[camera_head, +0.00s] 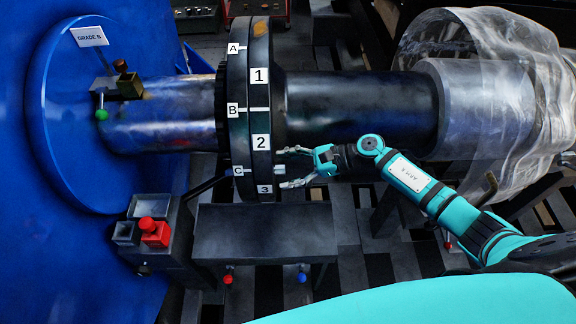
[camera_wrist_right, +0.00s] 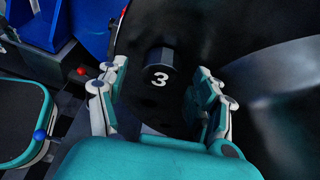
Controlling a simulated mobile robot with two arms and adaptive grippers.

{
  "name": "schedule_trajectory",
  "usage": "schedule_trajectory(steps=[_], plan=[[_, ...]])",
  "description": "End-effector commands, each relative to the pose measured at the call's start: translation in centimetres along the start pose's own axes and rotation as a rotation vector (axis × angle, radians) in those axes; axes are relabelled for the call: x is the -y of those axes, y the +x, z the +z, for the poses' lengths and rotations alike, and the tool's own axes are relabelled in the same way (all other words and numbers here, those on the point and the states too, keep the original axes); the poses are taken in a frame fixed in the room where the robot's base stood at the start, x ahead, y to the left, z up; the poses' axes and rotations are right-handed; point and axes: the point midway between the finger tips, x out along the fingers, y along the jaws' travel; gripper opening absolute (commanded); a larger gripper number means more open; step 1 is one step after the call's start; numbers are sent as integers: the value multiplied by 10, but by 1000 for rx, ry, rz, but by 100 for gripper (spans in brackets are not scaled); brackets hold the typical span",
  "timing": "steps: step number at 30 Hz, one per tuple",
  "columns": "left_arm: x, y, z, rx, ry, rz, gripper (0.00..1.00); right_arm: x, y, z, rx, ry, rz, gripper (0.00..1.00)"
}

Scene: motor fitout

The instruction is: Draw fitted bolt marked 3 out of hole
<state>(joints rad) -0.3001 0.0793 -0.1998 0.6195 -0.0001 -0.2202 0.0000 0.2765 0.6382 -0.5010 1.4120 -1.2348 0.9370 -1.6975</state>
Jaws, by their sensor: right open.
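The bolt marked 3 (camera_wrist_right: 161,70) shows in the right wrist view as a dark round head with a white 3 on its face. In the head view its pale end (camera_head: 280,170) stands out from the right face of the dark flange (camera_head: 262,90), just above the white label 3 (camera_head: 265,189). My right gripper (camera_head: 286,168) is open, with one finger above the bolt end and one below. In the right wrist view the fingers (camera_wrist_right: 158,72) stand on either side of the head, with gaps visible. My left gripper is not in view.
A thick dark shaft (camera_head: 350,105) runs right from the flange, above my right gripper. Clear wrinkled sheeting (camera_head: 530,90) wraps the right part. A dark box (camera_head: 262,235) stands below the flange. A red block (camera_head: 154,232) is at lower left.

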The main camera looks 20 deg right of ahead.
Motion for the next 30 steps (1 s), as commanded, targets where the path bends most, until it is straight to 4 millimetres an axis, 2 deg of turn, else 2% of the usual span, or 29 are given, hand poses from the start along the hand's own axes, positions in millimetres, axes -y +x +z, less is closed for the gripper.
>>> schedule_trajectory(steps=[8,23,30], plan=[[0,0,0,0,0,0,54,0,1,0,0,-1,0,67],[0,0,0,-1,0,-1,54,0,1,0,0,0,0,2],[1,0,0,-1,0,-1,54,2,0,2,4,-2,-2,0]])
